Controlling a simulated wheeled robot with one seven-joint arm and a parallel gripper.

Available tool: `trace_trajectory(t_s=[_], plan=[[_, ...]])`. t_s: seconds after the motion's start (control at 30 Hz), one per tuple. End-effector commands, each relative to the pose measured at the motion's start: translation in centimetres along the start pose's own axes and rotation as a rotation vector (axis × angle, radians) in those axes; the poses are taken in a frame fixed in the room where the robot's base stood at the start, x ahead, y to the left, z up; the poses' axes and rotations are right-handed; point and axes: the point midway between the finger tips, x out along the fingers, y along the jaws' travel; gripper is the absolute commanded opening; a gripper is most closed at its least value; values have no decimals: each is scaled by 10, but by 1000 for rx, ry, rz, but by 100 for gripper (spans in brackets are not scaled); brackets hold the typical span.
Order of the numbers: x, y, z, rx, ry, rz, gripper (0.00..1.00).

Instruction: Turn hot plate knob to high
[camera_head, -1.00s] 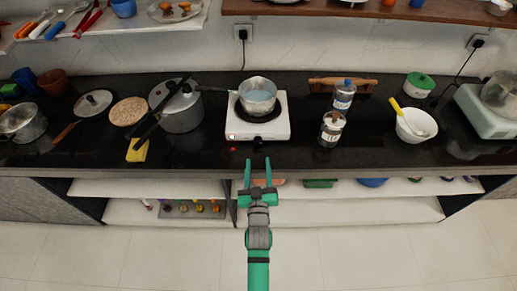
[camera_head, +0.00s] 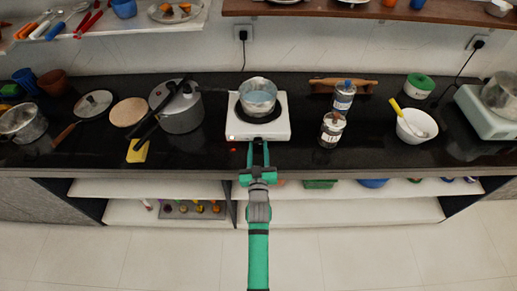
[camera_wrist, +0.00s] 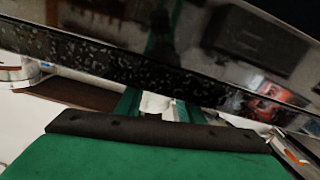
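The white hot plate (camera_head: 278,130) stands on the black counter with a metal pot (camera_head: 258,91) on its burner. My gripper (camera_head: 258,143) points at the hot plate's front edge, with its two green fingers apart. A small dark shape, perhaps the knob, shows at the fingertips; I cannot tell whether they touch it. In the wrist view my gripper (camera_wrist: 156,106) has its fingers apart with a pale patch between them. The knob and its setting cannot be made out there.
A pressure cooker (camera_head: 181,110) stands left of the hot plate. A labelled can (camera_head: 331,128) and a jar (camera_head: 343,97) stand to its right.

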Motion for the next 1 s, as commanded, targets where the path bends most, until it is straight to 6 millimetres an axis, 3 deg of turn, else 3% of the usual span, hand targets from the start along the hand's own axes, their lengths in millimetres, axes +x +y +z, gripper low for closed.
trace_trajectory(t_s=[0.03,0.1,0.13,0.53,0.87,0.9,0.97,1.0], plan=[[0,0,0,0,0,0,21],[0,0,0,0,0,0,5],[0,0,0,0,0,0,4],[0,0,0,162,0,1,4],[0,-1,0,182,0,0,4],[0,-1,0,182,0,0,34],[0,-1,0,182,0,0,45],[0,-1,0,181,0,0,45]])
